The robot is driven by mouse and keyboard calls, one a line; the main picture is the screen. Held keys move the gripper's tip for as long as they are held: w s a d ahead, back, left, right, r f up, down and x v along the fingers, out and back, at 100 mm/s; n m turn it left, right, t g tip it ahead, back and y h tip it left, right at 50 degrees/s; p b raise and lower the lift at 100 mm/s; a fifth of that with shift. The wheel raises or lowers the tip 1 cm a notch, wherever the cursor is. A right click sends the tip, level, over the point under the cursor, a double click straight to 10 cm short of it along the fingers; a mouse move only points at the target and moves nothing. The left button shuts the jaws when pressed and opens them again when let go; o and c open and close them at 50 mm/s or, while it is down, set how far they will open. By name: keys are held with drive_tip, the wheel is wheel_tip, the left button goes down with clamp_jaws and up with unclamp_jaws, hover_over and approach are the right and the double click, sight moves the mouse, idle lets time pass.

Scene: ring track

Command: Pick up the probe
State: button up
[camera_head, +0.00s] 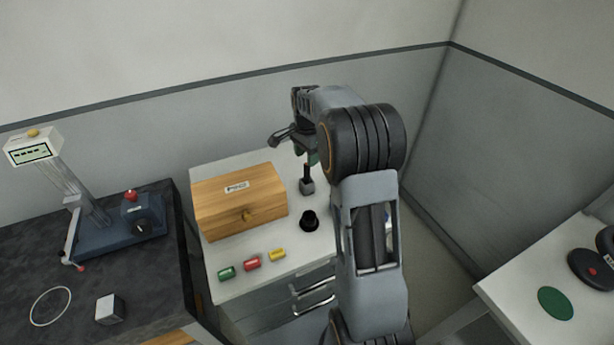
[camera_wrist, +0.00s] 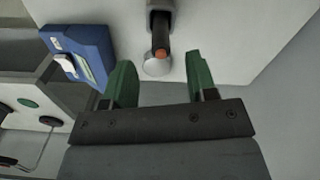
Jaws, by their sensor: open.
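The probe, as far as I can tell, is the dark stick (camera_head: 306,172) standing upright in a small grey block (camera_head: 307,187) on the white cabinet top. In the wrist view it appears as a dark shaft (camera_wrist: 161,32) with an orange end and a pale round piece (camera_wrist: 157,66) by that end. My gripper (camera_head: 304,155) is just above it in the head view, partly hidden by my own arm. In the wrist view my gripper (camera_wrist: 159,61) has its two green fingers spread apart, with the probe's end showing in the gap. No contact is visible.
A wooden box (camera_head: 240,203) stands left of the probe, and a black knob-like piece (camera_head: 309,221) in front. Green, red and yellow pieces (camera_head: 252,264) line the front edge. A blue box (camera_wrist: 80,57) shows in the wrist view. The wall is close behind.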

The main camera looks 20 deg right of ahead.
sight(307, 170)
drive_tip(key=shift+d+f+p, duration=0.1)
drive_tip(key=shift+f+p, duration=0.5)
drive_tip(key=shift+f, duration=2.75)
drive_tip(key=shift+c, duration=0.3)
clamp_jaws()
